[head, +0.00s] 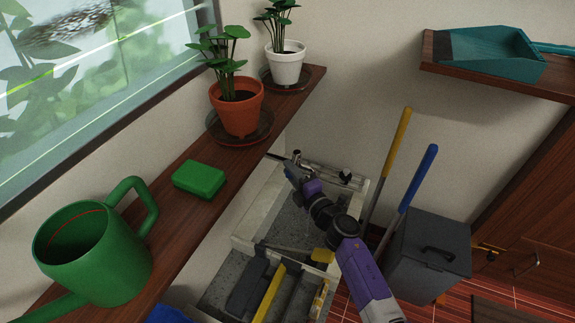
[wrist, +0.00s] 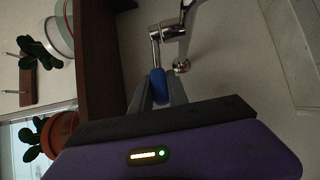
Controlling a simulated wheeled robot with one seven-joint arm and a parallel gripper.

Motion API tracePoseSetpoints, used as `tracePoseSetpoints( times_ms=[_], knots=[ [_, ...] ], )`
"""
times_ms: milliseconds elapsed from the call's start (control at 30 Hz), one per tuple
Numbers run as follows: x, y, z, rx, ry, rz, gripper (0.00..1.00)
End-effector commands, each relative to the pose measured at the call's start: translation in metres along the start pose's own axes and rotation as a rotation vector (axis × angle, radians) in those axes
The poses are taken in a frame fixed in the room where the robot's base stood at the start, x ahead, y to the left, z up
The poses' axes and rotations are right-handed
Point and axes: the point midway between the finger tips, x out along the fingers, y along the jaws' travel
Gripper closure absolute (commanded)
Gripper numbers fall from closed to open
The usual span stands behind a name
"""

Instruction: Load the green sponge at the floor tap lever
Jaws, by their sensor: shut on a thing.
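The green sponge (head: 199,180) lies flat on the wooden window shelf, between the watering can and the terracotta plant pot. The metal tap (head: 337,176) is on the wall above the pale floor basin, low at the centre. My gripper (head: 291,168) is at the tap, away from the sponge. In the wrist view, my gripper (wrist: 158,92) is shut on the blue end of the tap lever (wrist: 155,52), whose thin metal rod runs up to the tap body (wrist: 172,32). The sponge does not show in the wrist view.
A green watering can (head: 92,255), a terracotta pot (head: 238,108) and a white pot (head: 286,68) stand on the shelf (head: 170,222). Yellow and blue handles (head: 418,178) lean by a grey bin (head: 430,255). A teal dustpan (head: 495,50) lies on the right shelf.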

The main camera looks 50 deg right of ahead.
Motion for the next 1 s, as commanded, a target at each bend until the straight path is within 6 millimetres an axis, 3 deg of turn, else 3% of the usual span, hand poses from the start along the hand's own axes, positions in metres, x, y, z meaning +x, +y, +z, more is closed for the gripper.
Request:
tracePoseSetpoints(
  times_ms=[267, 633, 667, 767, 1000],
  knots=[
    [-0.0064, 0.0009, 0.0066, 0.000, 0.107, -0.002, 1.00],
    [-0.0076, -0.0012, 0.0071, 0.001, 0.121, 0.000, 1.00],
    [-0.0077, -0.0012, 0.0071, 0.001, 0.120, 0.000, 0.78],
    [-0.0076, -0.0011, 0.0071, 0.001, 0.120, 0.000, 0.59],
    [-0.0074, -0.0003, 0.0073, 0.001, 0.120, 0.001, 0.58]
  ],
)
